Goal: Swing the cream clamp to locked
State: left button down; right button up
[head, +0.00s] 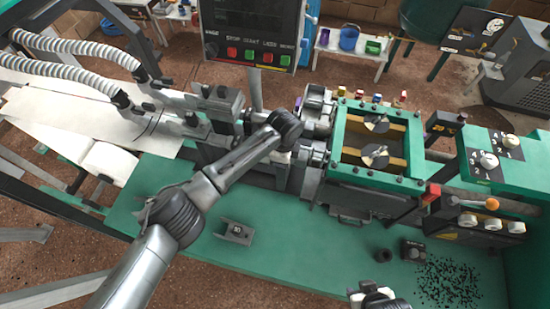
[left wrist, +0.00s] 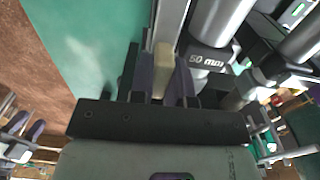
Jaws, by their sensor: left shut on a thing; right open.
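The cream clamp (left wrist: 163,66) shows in the left wrist view as a pale bar between the two dark fingers of my left gripper (left wrist: 161,82). The gripper is shut on it. In the head view my left arm reaches from the bottom left to the machine's middle. Its wrist hides the left gripper and most of the clamp there, so I cannot tell the clamp's angle. My right gripper (head: 372,291) is at the bottom edge of the head view, partly cut off. It is open, above the front of the green bench and away from the clamp.
A green-framed unit (head: 340,129) stands right of my left wrist. A control panel (head: 252,35) hangs behind it. A small metal block (head: 234,231) lies on the green bench (head: 290,260). Black pellets (head: 447,283) are scattered at the right. The bench's front middle is largely clear.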

pick_arm(q)
jog(key=m, duration=0.4)
jog(key=shift+m, duration=0.4)
jog(key=m, duration=0.4)
jog(key=shift+b, duration=0.35)
jog(key=m, duration=0.4)
jog(key=shift+f+m+b, duration=0.1)
jog(key=shift+m+b, duration=0.3)
jog(key=m, duration=0.4)
jog(key=shift+b, duration=0.4)
jog(key=c, duration=1.2)
grip_release()
jog(key=shift+o, duration=0.2)
jog(key=shift+r, duration=0.2)
